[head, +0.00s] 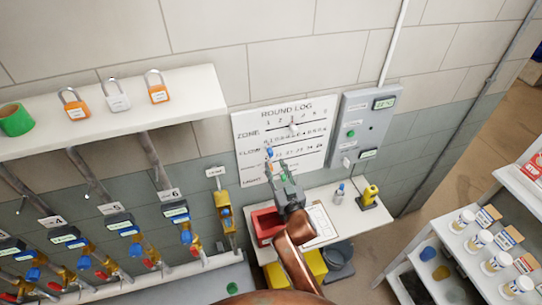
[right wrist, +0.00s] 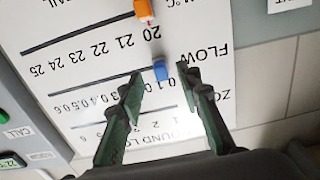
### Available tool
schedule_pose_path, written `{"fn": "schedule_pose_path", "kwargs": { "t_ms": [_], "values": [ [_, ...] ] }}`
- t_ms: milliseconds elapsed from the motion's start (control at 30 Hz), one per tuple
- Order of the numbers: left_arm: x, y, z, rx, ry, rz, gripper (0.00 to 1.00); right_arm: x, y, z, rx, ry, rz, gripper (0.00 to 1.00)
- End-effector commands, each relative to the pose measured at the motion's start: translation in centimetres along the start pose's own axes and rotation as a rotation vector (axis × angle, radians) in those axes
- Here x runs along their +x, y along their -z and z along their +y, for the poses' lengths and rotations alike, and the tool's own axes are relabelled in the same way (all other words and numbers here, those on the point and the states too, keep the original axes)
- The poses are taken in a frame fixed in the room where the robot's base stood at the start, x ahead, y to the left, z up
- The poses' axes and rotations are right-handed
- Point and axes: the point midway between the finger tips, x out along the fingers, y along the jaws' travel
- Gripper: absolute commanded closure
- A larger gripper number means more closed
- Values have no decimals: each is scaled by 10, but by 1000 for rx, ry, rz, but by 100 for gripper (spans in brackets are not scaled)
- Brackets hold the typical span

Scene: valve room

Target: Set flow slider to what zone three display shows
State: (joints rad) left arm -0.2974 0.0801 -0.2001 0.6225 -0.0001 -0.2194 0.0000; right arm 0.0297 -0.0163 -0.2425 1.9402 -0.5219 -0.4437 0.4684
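The white ROUND LOG board (head: 308,157) hangs on the wall, with rows for zone, flow and more. The blue flow slider (right wrist: 160,70) is near the low, FLOW-label end of its scale; it also shows in the head view (head: 269,152). My right gripper (right wrist: 160,76) is open, pointing at the board, with one finger on each side of the blue slider in the picture. Contact cannot be told. It also shows in the head view (head: 274,167). Displays stand on the pipes at the left, by labels 4 and 6; a display (head: 10,247) at the left edge is unreadable. My left gripper is out of view.
An orange slider (right wrist: 143,9) sits on the row beside the flow row. A white slider (head: 294,128) is on the zone row. A grey panel (head: 366,120) is right of the board. Padlocks sit on the left ledge.

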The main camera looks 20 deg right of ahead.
Motion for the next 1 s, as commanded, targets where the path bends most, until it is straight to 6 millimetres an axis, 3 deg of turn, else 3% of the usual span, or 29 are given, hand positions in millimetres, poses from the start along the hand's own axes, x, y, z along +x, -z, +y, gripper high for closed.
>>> {"fn": "schedule_pose_path", "kwargs": {
  "t_ms": [200,400,767,1000],
  "values": [
    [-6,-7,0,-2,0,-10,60,36,1,0,-2,0,-1,68],
    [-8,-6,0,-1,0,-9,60,57,0,1,-1,-1,-2,68],
    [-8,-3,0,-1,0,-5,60,61,-1,1,0,-1,-3,69],
    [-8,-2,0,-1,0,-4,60,61,-1,1,0,-1,-3,85]
  ]
}}
